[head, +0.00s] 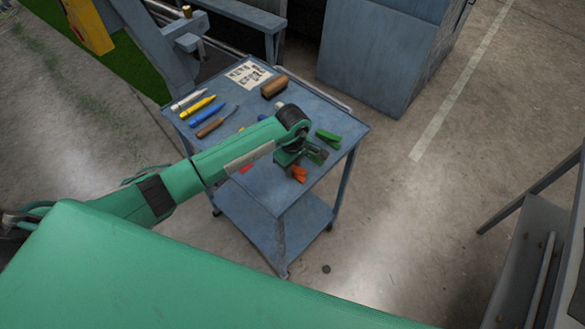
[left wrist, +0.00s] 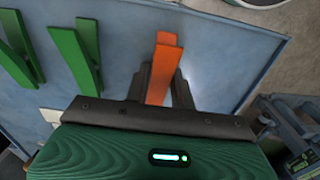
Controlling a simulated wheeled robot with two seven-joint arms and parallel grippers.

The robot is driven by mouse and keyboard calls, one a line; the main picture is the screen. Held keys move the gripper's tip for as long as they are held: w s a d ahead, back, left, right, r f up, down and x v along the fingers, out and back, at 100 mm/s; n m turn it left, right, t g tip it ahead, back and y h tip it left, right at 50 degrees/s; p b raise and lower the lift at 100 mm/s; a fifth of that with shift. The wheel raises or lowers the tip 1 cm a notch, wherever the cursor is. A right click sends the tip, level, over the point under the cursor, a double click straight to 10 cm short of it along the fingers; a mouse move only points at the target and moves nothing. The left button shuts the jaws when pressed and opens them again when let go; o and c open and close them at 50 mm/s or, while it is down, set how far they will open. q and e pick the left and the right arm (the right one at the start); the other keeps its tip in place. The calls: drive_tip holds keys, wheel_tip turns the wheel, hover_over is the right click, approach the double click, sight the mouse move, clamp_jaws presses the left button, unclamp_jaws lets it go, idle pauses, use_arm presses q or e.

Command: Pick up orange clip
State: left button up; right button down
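The orange clip (head: 299,174) is at the near right part of the blue cart top in the head view. My left gripper (head: 300,160) is right over it and hides part of it. In the left wrist view the orange clip (left wrist: 163,68) stands between the two dark fingers of my left gripper (left wrist: 163,82). The fingers are close together, one against each side of the clip. I see no clear lift off the cart. My right gripper is in neither view.
A green clip (head: 328,138) lies right of my gripper, with another green clip close by. Markers and a screwdriver (head: 217,122) lie at the left of the cart top (head: 335,120). A brown block (head: 274,87) and a printed sheet (head: 249,74) lie at the back.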

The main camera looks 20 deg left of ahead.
use_arm(q)
drive_tip(key=c, duration=0.3)
